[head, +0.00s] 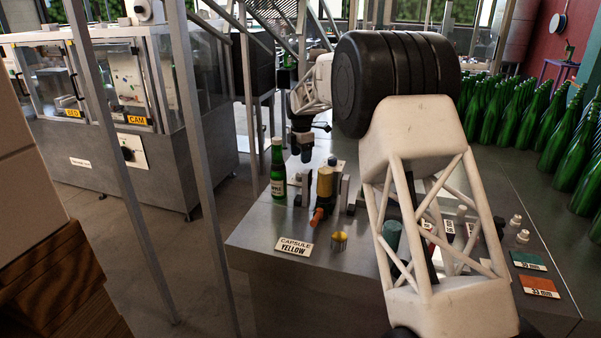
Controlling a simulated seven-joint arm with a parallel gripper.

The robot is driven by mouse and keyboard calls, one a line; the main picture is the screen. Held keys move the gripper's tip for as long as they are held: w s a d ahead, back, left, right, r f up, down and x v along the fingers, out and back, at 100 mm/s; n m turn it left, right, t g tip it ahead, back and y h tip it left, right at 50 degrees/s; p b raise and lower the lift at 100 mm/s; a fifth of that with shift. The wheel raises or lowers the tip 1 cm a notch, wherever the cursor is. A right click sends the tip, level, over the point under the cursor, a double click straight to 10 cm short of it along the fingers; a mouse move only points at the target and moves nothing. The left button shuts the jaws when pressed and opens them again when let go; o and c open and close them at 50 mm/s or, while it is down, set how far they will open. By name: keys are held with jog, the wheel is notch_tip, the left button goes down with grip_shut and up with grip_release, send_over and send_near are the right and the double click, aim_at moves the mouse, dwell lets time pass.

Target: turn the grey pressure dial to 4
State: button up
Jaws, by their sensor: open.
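My gripper (304,146) is small and far off in the head view. It hangs over the back of the metal bench, behind and left of the yellow-brown cylinder of the capsuling device (325,182). It is open, and I see nothing held in it. I cannot make out a grey pressure dial for certain, nor any number or pointer. A dark round knob on a pale plate (127,153) shows on the machine cabinet at left, well away from my gripper. My own arm covers much of the bench's middle and right.
A green bottle (278,170) stands left of the device. A "CAPSULE YELLOW" sign (294,246) and a small yellow capsule (340,240) are at the bench's (262,238) front. Many green bottles (545,130) crowd the right. Grey posts (197,150) rise at left.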

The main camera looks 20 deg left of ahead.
aim_at(300, 174)
jog(key=n, duration=0.8)
jog(key=shift+a, duration=0.1)
jog(key=shift+f, duration=0.15)
jog(key=shift+f, duration=3.75)
jog(key=shift+c, duration=0.4)
jog(key=c, duration=0.9)
jog(key=shift+o, duration=0.2)
